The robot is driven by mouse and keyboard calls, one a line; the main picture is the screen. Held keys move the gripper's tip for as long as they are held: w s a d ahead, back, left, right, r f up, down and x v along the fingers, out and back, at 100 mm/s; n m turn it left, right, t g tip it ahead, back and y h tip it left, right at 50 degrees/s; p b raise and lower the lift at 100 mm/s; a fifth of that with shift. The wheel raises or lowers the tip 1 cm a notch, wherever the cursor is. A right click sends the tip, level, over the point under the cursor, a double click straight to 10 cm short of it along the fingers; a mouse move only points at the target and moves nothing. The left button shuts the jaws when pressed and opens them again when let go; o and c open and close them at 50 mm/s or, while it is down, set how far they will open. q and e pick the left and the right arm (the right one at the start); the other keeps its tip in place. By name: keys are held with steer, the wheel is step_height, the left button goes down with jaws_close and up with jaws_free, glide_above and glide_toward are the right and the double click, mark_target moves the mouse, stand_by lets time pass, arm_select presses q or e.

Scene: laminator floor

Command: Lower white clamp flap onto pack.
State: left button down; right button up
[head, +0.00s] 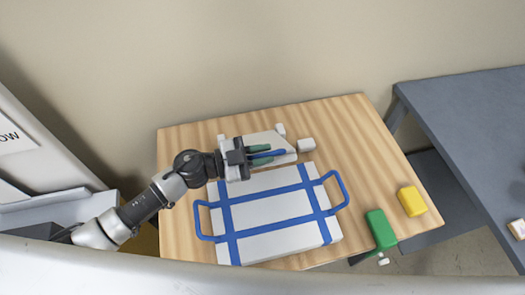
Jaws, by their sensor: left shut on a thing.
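The pack (265,184) is a white slab with blue straps and a blue loop handle at each side. It lies on the wooden tabletop. The white clamp flap (270,138) is at the pack's back edge, partly hidden by my left gripper (264,154). My left gripper comes in from the left and is shut on the flap. A green piece and a blue piece show at its fingers. Whether the flap touches the pack cannot be told from this view. My right gripper is not in view.
Small white blocks (306,145) stand behind the pack. A green block (381,229) and a yellow block (412,201) are at the table's right side. A grey table (470,110) stands to the right. The wooden tabletop (340,125) is clear at its back right.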

arm_select(q)
steer(key=c, duration=1.1)
jaws_free()
steer(key=b+v, duration=0.4)
steer(key=v, duration=0.6)
steer(key=shift+s+a, duration=0.15)
steer(key=shift+a, duration=0.25)
